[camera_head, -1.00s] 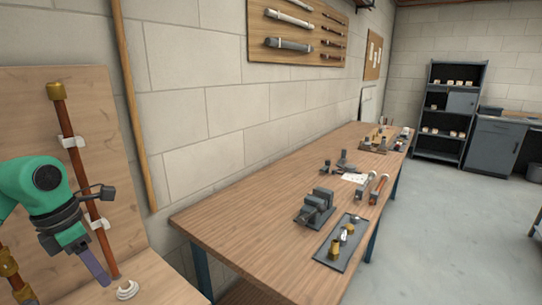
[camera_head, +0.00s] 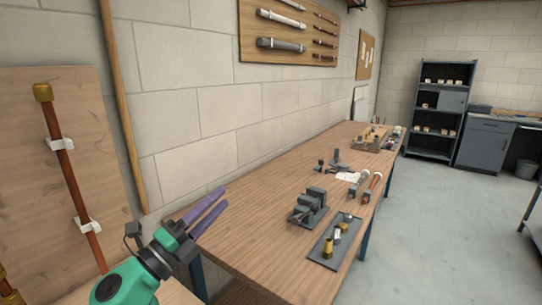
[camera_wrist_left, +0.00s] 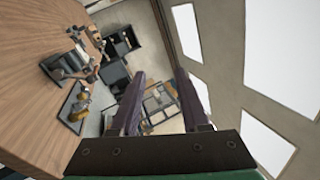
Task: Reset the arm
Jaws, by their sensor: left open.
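My left gripper (camera_head: 207,213) is open and empty, with its purple fingers pointing up and to the right, near the front left corner of the wooden workbench (camera_head: 262,199). In the left wrist view its two fingers (camera_wrist_left: 160,105) stand apart with nothing between them. The green part of my left arm rises from the bottom of the head view. My right gripper does not show in either view.
A copper pipe (camera_head: 72,185) is clipped to a wooden panel at left. The bench holds a grey vise (camera_head: 308,206), a tray (camera_head: 322,252) with small fittings, and pipe pieces. A dark shelf (camera_head: 437,112) stands far back.

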